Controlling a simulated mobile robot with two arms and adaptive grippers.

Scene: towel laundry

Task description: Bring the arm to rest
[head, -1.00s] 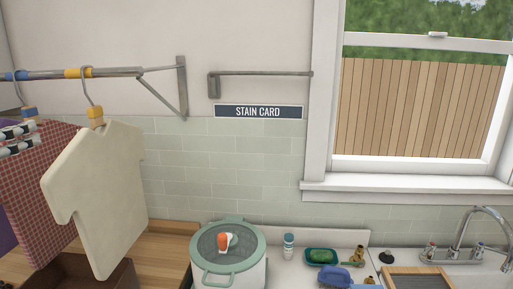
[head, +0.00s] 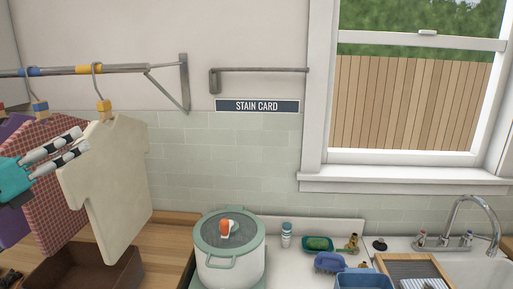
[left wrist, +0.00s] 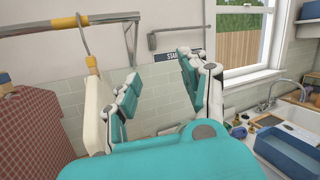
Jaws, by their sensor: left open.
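My left gripper (head: 75,153) comes in from the left edge in the head view, in front of the hanging clothes. Its two fingers are apart and hold nothing. In the left wrist view the gripper (left wrist: 160,95) also shows open, with bare wall between its fingers. A cream shirt (head: 112,185) hangs on a yellow-marked hanger beside the fingertips; I cannot tell whether they touch it. A red checked garment (head: 62,208) hangs behind the gripper. My right gripper is in neither view.
A metal rail (head: 115,69) carries the hangers. Below are a brown box (head: 125,272) and a lidded pot (head: 230,268). A blue bin (head: 352,279), a green soap dish (head: 317,244) and a sink faucet (head: 470,212) stand right. The wall under the stain card sign (head: 257,106) is clear.

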